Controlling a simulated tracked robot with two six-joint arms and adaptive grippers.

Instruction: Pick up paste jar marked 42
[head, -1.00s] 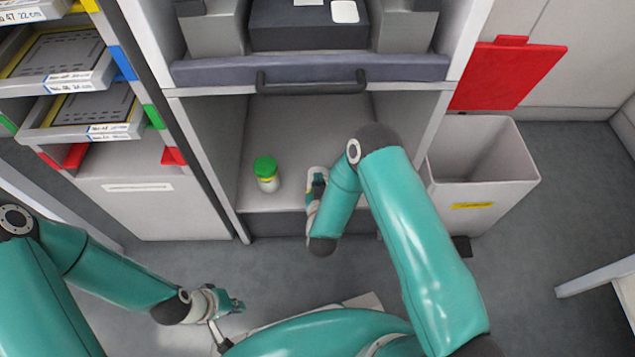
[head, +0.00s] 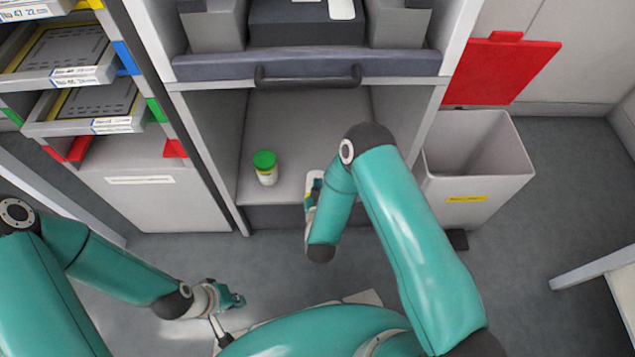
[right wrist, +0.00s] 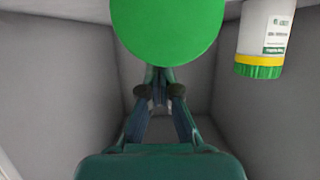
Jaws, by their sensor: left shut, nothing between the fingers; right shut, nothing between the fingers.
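A white jar with a green lid and a yellow band (head: 265,168) stands upright on the lower shelf of the trolley, left of my right gripper. In the right wrist view a white jar with a green-and-yellow lid (right wrist: 265,38) appears lid-down at the upper right. Its small print is too small to read surely. A large bright green disc (right wrist: 167,25), like a jar lid close to the camera, lies beyond the shut fingertips of my right gripper (right wrist: 159,76). In the head view my right gripper (head: 313,188) is partly hidden by its arm. My left gripper (head: 236,300) is shut and empty, low over the floor.
The shelf opening has side walls and a drawer with a dark handle (head: 308,77) above. A grey bin (head: 480,185) with a red flap (head: 505,70) behind it stands right. A rack of labelled trays (head: 85,110) stands left. A table corner (head: 600,270) shows at right.

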